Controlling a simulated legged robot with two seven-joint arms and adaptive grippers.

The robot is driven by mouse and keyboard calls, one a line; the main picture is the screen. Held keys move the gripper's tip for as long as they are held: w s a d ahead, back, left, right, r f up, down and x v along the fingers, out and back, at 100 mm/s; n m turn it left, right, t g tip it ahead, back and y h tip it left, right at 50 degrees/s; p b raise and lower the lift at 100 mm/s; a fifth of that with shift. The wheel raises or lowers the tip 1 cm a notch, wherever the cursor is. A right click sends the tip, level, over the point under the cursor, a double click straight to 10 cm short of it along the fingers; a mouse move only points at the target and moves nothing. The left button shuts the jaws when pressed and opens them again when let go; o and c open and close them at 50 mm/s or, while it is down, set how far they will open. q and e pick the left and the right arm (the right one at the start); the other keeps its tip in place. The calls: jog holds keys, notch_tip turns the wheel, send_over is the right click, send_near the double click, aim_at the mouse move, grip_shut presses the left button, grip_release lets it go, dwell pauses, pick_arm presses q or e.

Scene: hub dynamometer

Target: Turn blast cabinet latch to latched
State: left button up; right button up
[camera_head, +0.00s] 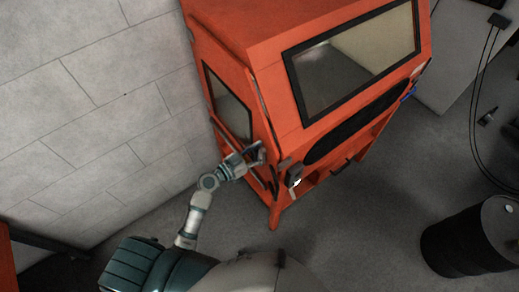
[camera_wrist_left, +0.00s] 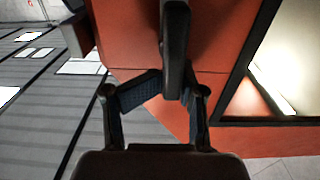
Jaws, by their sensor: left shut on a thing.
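The orange blast cabinet (camera_head: 235,45) stands against the wall, with a window in its sloped front and another in its side door. My left gripper (camera_head: 257,153) is at the cabinet's near corner, by the edge of the side door. In the left wrist view, a dark bar-like latch handle (camera_wrist_left: 174,50) comes down between the fingers of my left gripper (camera_wrist_left: 172,92), which is shut on it. In the head view the gripper mostly hides the latch, and I cannot tell its exact angle. My right gripper is not in view.
A grey block wall (camera_head: 90,100) runs along the left. A black drum (camera_head: 468,240) stands at the lower right, and dark cables hang at the far right. A small dark box (camera_head: 294,176) is on the cabinet front near my gripper. The grey floor before the cabinet is clear.

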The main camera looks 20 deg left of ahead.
pick_arm(q)
jog(key=shift+a, duration=0.85)
grip_shut()
jog(key=shift+d, duration=0.25)
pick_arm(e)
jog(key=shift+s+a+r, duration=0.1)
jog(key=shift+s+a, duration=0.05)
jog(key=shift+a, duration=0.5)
